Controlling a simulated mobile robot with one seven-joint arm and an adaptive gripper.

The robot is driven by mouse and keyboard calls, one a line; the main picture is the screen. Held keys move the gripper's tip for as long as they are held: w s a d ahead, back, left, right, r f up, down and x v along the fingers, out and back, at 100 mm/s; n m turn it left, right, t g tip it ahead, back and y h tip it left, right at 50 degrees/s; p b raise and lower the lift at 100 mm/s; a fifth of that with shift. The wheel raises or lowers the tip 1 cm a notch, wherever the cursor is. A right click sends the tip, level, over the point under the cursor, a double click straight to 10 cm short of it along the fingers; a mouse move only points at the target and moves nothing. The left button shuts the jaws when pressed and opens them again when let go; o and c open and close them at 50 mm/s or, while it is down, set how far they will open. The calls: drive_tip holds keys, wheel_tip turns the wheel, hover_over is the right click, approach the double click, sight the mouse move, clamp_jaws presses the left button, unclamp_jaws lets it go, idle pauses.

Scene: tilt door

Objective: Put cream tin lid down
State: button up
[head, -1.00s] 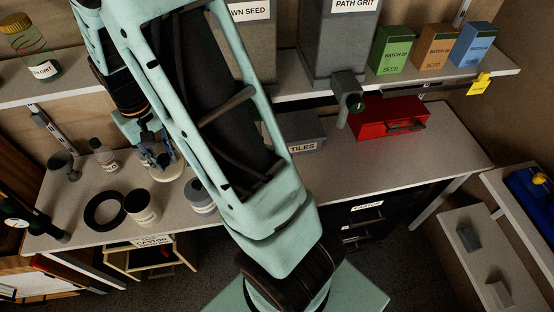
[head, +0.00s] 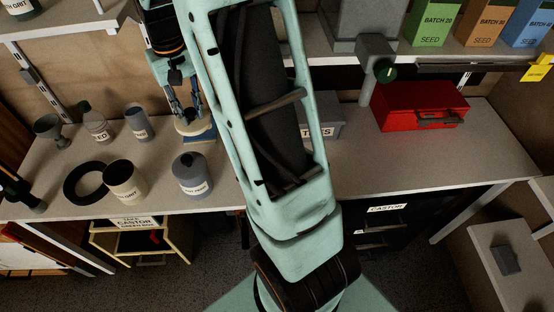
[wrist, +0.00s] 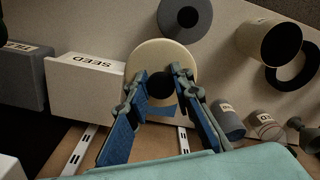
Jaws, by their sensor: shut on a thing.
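The cream tin lid (wrist: 140,59) is a round cream disc with a dark centre. My gripper (wrist: 164,82) is shut on the middle of it, one finger on each side. In the head view my gripper (head: 188,114) and the lid (head: 193,128) are over the back of the workbench, behind the grey tin. I cannot tell whether the lid touches the bench. The open cream tin (head: 122,183) stands upright near the front edge, left of the grey tin, and it shows at the upper right of the wrist view (wrist: 262,44).
The grey lidded tin (head: 192,175), black ring (head: 72,190), grey cup (head: 138,125), bottle (head: 96,126) and funnel (head: 48,130) stand around. A white SEED box (wrist: 85,90) is beside the lid in the wrist view. A red box (head: 420,105) is right; bench before it is clear.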

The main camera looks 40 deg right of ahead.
sight(213, 162)
drive_tip(key=shift+w+d+f+b, duration=0.25)
drive_tip(key=shift+d+f+b, duration=0.35)
drive_tip(key=shift+f+b, duration=0.4)
drive_tip(key=shift+d+r+b, duration=0.1)
drive_tip(key=shift+d+b, duration=0.2)
drive_tip(key=shift+b, duration=0.2)
wheel_tip(213, 162, down, 18)
drive_tip(key=shift+b, duration=1)
drive_tip(key=o, duration=0.9)
drive_tip(key=shift+o, duration=0.2)
